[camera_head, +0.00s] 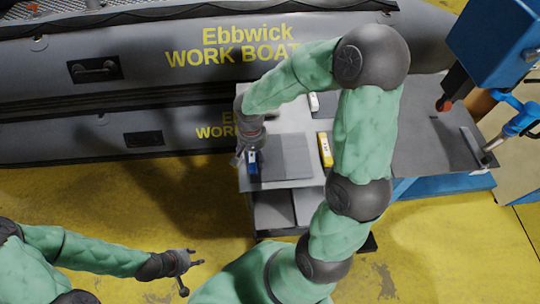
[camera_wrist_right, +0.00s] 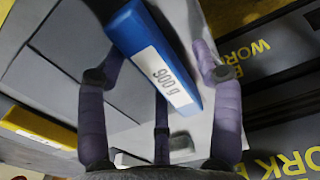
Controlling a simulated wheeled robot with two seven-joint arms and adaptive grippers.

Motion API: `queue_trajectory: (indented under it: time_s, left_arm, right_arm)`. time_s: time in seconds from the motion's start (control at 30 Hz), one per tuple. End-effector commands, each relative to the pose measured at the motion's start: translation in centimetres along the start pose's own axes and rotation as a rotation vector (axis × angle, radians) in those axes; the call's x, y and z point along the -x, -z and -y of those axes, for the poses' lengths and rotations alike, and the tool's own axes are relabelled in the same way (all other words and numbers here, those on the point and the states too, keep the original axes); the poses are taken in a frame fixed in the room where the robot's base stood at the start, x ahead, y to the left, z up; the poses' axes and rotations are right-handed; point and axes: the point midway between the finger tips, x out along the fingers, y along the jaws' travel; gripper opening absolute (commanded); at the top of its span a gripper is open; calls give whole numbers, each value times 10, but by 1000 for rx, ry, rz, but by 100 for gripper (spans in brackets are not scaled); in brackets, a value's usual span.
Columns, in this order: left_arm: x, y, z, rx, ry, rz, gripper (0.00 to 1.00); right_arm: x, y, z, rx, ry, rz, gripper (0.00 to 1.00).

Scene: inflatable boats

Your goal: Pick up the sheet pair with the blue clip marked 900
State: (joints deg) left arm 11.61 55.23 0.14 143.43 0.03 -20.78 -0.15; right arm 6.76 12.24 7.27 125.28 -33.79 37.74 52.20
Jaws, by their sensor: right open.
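The blue clip (camera_head: 252,167) lies on grey sheets (camera_head: 286,157) at the left of the grey-topped table. In the right wrist view the blue clip (camera_wrist_right: 150,50) shows a white label reading 900 g, upside down. My right gripper (camera_head: 248,150) is over the blue clip and partly hides it. In the right wrist view my right gripper (camera_wrist_right: 158,58) is open, with one finger on either side of the clip. I cannot tell whether the fingers touch the sheets. My left gripper (camera_head: 192,276) is open and empty over the yellow floor, away from the table.
A yellow clip (camera_head: 325,149) stands right of the blue one, and a white clip (camera_head: 313,101) lies farther back. My right arm hides the table's middle. A grey inflatable boat (camera_head: 140,75) lies behind. A blue machine (camera_head: 495,45) stands at the right.

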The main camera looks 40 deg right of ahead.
Motion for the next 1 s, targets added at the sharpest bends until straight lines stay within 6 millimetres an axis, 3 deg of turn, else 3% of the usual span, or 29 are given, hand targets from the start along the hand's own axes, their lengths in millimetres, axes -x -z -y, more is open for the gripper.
queue_trajectory:
  time_s: [0.07, 0.3, 0.67, 1.0]
  left_arm:
    - [0, 0, 0, 0, 0, 0, 40]
    - [0, 0, 0, 0, 0, 0, 40]
    - [1, 0, 0, 0, 0, 0, 40]
    - [13, 0, -5, 0, 0, 0, 40]
  right_arm:
    - [0, 0, 0, 0, 0, 0, 66]
    - [0, 0, 0, 0, 0, 0, 1]
    - [2, 0, 0, 0, -1, 2, 1]
    - [38, -2, -1, 0, 1, -2, 1]
